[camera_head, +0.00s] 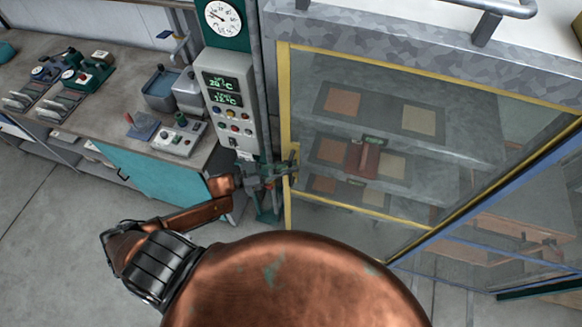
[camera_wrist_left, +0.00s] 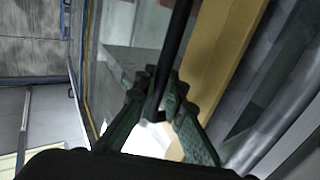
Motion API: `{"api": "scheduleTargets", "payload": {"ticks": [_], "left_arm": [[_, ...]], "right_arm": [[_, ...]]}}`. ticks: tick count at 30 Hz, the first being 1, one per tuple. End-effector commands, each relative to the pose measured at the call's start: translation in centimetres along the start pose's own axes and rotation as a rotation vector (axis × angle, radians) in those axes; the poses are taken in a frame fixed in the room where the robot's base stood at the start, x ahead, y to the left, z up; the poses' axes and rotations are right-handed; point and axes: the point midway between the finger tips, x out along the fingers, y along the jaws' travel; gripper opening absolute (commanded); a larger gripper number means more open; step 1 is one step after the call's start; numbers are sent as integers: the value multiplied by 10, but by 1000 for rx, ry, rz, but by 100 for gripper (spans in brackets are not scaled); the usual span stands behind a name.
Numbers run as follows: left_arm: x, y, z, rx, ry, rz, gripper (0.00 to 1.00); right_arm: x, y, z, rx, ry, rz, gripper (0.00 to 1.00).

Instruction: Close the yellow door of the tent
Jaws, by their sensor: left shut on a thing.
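The tent's door has a yellow frame (camera_head: 287,110) around a clear pane; shelves show through it. I cannot tell whether the door is fully against the tent. My left gripper (camera_head: 282,172) is at the door's left upright, beside a small yellow handle part (camera_head: 294,158). In the left wrist view, the dark green fingers (camera_wrist_left: 165,100) are closed around a thin black bar (camera_wrist_left: 178,45), which I take as the door handle. The yellow frame (camera_wrist_left: 222,60) runs just behind it. My right gripper is not in view.
A control panel (camera_head: 226,100) with green displays and a gauge (camera_head: 222,17) stands left of the door. A workbench (camera_head: 105,110) with devices is at the left. A blue-framed panel (camera_head: 490,262) is at the right. Bare floor (camera_head: 50,225) lies lower left.

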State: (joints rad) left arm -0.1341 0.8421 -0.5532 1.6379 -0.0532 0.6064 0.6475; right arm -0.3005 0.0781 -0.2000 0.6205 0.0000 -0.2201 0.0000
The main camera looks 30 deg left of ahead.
Motion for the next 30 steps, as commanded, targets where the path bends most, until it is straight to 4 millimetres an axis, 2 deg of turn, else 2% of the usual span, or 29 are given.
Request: {"api": "scheduleTargets", "payload": {"ticks": [4,11,14,17,24,30], "left_arm": [[-2,-4,0,1,-4,-8,17],[-2,-3,0,1,-3,-5,17],[-8,-3,1,1,-4,-5,17],[-22,-3,1,0,-6,-6,17],[-72,-3,2,0,-8,-6,17],[-106,-3,1,0,-6,-7,17]], "right_arm": [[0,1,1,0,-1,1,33],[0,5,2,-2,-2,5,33],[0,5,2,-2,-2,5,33],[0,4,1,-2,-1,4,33],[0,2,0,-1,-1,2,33],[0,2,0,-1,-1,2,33]]}}
